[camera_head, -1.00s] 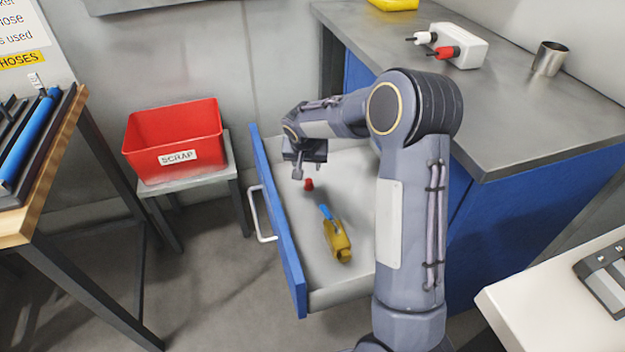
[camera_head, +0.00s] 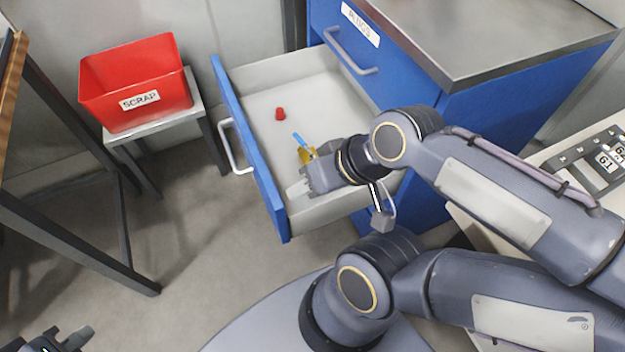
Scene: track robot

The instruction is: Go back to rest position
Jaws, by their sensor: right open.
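My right gripper (camera_head: 306,186) is over the near end of the open drawer (camera_head: 245,133), with its jaws open. It partly hides a yellow tool with a blue part (camera_head: 305,152) lying in the drawer. I see no object held in it. My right arm reaches in from the right side of the picture. My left gripper (camera_head: 67,338) shows only in part at the bottom left corner, over the floor and away from the drawer. Its jaws are too cut off to judge.
A small red piece (camera_head: 280,114) lies deeper in the drawer. The blue cabinet (camera_head: 480,125) stands at the right. A red SCRAP bin (camera_head: 135,82) sits on a grey stand (camera_head: 160,122) at the left. A dark-legged table (camera_head: 75,240) is far left. The floor between is clear.

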